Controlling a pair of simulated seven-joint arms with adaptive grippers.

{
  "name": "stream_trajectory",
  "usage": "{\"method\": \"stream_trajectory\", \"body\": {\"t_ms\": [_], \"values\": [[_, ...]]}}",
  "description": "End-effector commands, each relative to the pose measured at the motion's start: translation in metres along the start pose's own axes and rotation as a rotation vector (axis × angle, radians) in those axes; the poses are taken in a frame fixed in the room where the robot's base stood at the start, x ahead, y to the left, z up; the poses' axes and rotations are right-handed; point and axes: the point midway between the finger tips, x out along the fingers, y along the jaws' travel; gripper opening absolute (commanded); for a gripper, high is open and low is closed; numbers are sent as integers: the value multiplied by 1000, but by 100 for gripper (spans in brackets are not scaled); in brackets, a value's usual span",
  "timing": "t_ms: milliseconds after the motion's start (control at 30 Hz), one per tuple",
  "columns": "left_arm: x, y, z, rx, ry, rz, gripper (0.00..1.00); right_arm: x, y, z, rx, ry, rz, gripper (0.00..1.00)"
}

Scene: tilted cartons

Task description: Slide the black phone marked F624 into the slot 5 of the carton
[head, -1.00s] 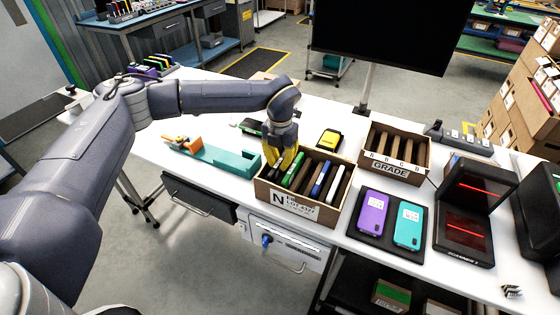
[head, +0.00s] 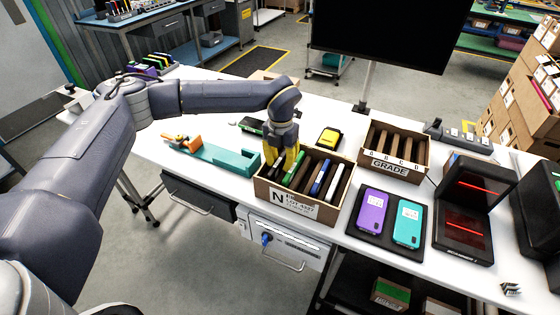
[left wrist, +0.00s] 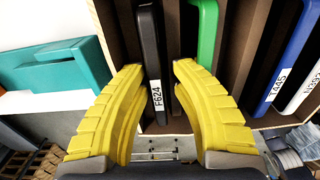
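The black phone marked F624 (left wrist: 150,45) stands in the leftmost occupied place of the open carton (head: 290,205) labelled N, with its label facing up. It shows in the left wrist view between the yellow fingers of my left gripper (left wrist: 158,68), with visible gaps beside it. My left gripper also shows in the head view (head: 284,160), open over the left end of the carton. Its fingers hide part of the phone there. To the right stand a green phone (left wrist: 205,30), a blue phone (left wrist: 293,60) and a white phone (left wrist: 308,92). My right gripper is out of view.
A teal and orange fixture (head: 225,160) lies left of the carton. A black tray (head: 385,239) with purple and teal phones and a scanner (head: 465,215) stand to the right.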

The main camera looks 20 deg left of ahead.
Motion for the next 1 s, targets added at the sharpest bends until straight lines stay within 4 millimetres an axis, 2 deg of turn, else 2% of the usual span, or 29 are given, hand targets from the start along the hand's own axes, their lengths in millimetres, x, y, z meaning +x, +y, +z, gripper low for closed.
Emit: {"method": "stream_trajectory", "body": {"t_ms": [467, 567, 1000], "values": [[-4, 6, 1, -9, -2, 6, 36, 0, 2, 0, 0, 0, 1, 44], [-15, 6, 2, -10, -5, 6, 36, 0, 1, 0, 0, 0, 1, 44], [-89, 2, 2, -4, -5, 4, 36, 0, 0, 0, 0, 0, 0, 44]]}}
